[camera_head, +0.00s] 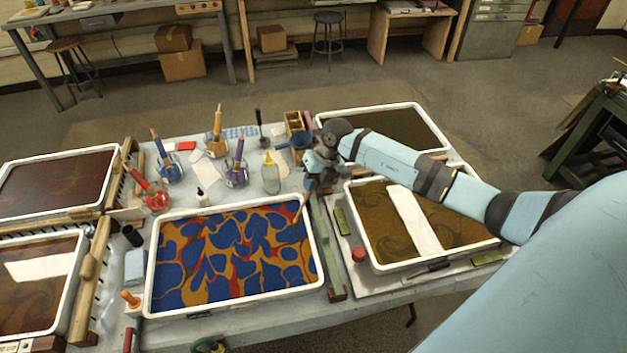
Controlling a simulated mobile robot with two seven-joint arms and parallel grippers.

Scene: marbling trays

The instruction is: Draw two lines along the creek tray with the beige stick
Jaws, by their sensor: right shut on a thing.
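My right gripper (311,187) reaches in from the right and points down, shut on a thin beige stick (299,209). The stick's lower part shows at the far right corner of a white-rimmed tray (152,270). This tray holds a pattern of blue, orange and red patches, and I take it for the creek tray. No label shows. I cannot tell whether the stick's tip touches the liquid. The stick's upper part is hidden by the gripper. My left gripper is not in view.
A brown-liquid tray (368,259) lies to the right, partly under my arm, with a green bar (331,262) between. Behind the blue tray stand paint jars (157,197) with brushes and a yellowish bottle (270,177). Dark trays (109,160) lie at the left.

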